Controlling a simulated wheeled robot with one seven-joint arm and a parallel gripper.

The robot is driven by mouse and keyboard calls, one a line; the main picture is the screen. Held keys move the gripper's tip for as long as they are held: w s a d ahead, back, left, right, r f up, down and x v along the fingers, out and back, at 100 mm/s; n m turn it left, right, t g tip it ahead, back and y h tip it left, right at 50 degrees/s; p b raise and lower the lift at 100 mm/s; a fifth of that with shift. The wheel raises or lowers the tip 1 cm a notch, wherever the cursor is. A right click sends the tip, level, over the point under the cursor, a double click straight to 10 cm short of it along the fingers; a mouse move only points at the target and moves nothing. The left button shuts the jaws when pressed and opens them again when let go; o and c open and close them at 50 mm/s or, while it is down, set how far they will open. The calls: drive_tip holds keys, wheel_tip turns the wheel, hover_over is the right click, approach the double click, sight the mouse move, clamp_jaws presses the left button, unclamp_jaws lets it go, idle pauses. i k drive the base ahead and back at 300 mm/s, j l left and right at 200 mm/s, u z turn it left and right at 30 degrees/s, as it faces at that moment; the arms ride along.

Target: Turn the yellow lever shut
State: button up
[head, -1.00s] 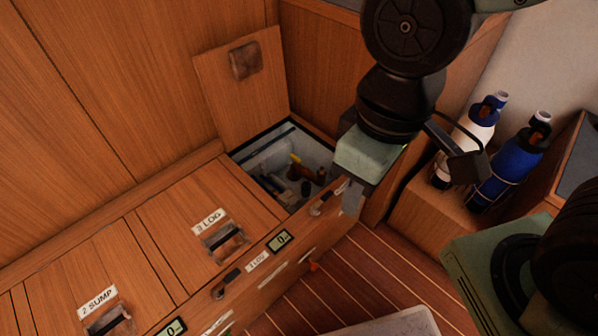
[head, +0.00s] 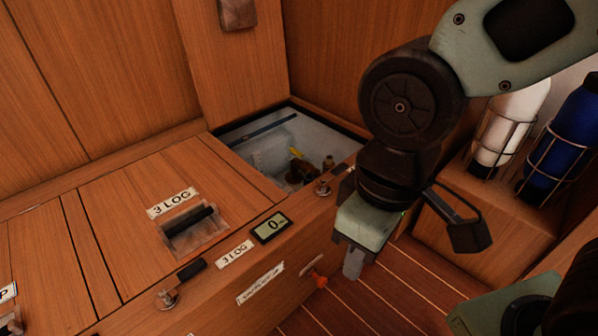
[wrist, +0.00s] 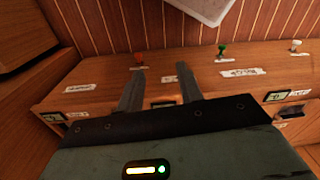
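The yellow lever (head: 297,153) shows in the head view inside an open compartment (head: 330,148) at the back corner of the wooden bench. It sits beside brownish fittings, and its exact angle is hard to tell. It does not show in the wrist view. My gripper (head: 352,268) is outside the compartment, to the right and in front of it, pointing down by the bench front. In the wrist view my gripper (wrist: 160,84) has its two fingers apart with nothing held between them.
The raised lid (head: 237,65) leans against the back wall. The closed 3 LOG hatch (head: 190,232) lies left of the opening. An orange knob (head: 318,281) is on the bench front. A white bottle (head: 508,125) and a blue bottle (head: 565,140) stand in racks at right.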

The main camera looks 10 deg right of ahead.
sight(293, 151)
drive_tip(key=i+l+u, duration=0.25)
drive_tip(key=i+l, duration=0.2)
drive_tip(key=l, duration=0.2)
drive_tip(key=i+l+u, duration=0.15)
drive_tip(key=l, duration=0.2)
drive_tip(key=i+j, duration=0.05)
